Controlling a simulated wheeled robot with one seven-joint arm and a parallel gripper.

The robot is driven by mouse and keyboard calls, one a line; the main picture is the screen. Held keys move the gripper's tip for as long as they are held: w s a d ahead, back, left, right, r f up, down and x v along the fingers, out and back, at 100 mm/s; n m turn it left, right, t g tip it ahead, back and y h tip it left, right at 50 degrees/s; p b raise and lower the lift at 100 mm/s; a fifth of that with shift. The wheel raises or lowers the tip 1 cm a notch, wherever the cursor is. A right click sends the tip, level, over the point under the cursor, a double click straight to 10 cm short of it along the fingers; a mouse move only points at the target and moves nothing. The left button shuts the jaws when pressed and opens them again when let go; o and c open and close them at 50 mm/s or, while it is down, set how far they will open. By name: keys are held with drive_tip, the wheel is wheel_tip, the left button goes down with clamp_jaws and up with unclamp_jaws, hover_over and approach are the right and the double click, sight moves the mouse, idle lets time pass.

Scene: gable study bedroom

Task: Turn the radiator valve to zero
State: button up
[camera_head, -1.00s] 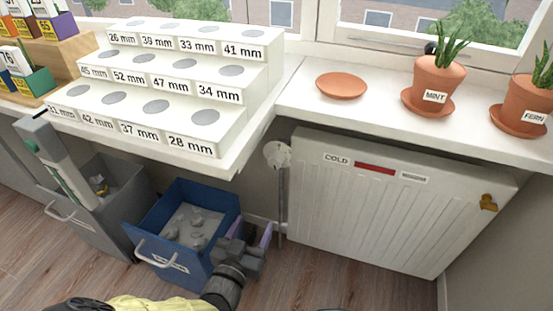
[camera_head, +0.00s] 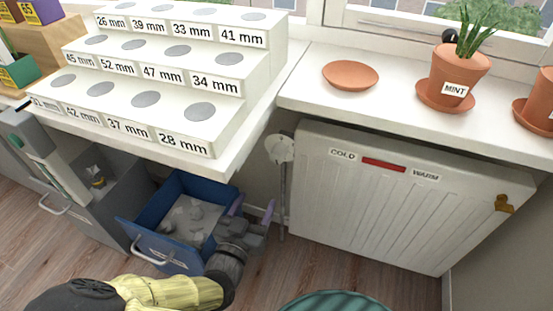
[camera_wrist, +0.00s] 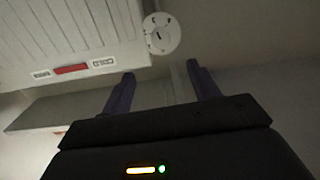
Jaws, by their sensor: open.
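The radiator (camera_head: 390,215) is a white ribbed panel under the sill, with a COLD to WARM strip that is red near its middle. A round white dial (camera_head: 280,148), apparently the valve, sits on a thin pipe at its left end. In the wrist view the dial (camera_wrist: 163,32) shows beyond the fingers with small dark marks; its setting is not legible. My gripper (camera_head: 254,207) is below and slightly left of the dial, apart from it. Its purple fingers are spread and empty, as the wrist view also shows (camera_wrist: 161,73).
A blue drawer (camera_head: 165,249) with grey pieces stands open behind my gripper, beside a grey drawer (camera_head: 110,215). The white counter (camera_head: 310,85) overhangs the dial. It carries a stepped block (camera_head: 222,125), a terracotta saucer (camera_head: 350,75) and potted plants (camera_head: 457,75). A brass fitting (camera_head: 504,203) is on the radiator's right.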

sight(276, 159)
drive_tip(key=b+x, duration=0.5)
drive_tip(key=x, duration=1)
drive_tip(key=shift+w+f, duration=0.15)
drive_tip(key=shift+w, duration=0.1)
drive_tip(key=shift+w+d+b, duration=0.15)
drive_tip(key=shift+w+b, duration=0.15)
drive_tip(key=shift+w, duration=0.2)
drive_tip(key=c, duration=1)
